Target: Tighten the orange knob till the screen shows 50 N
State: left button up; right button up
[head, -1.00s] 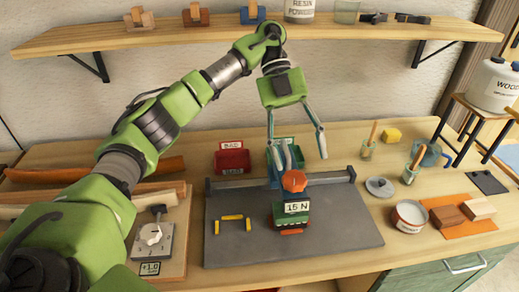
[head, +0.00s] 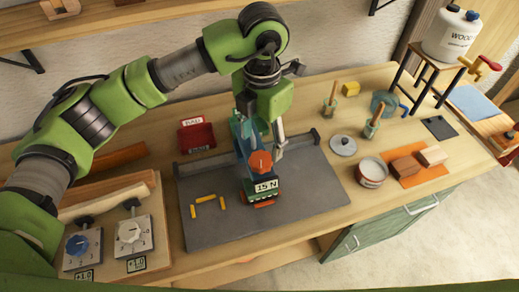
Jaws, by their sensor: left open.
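The orange knob (head: 260,162) sits on top of a small clamp device on the dark grey plate. The screen (head: 266,186) below it reads 15 N. My left gripper (head: 262,144) points down from above at the back of the knob. It is open, with its fingers apart. The right finger hangs behind and to the right of the knob; the left one overlaps the blue-green part of the clamp. I cannot tell whether either finger touches the knob. My right gripper is out of view.
The grey plate (head: 213,226) has a raised rear rail and several yellow pieces on its left. A red bin (head: 197,137) stands behind it. A round tin (head: 371,172) and wooden blocks on an orange mat are to the right. Two dial boxes stand at the left.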

aim_at(261, 159)
pick_arm(q)
notch_tip(261, 159, down, 6)
jog(key=shift+r+p, duration=0.25)
jog(key=shift+p, duration=0.6)
jog(key=shift+f, duration=0.5)
jog(key=shift+w, duration=0.1)
jog(key=c, duration=1.1)
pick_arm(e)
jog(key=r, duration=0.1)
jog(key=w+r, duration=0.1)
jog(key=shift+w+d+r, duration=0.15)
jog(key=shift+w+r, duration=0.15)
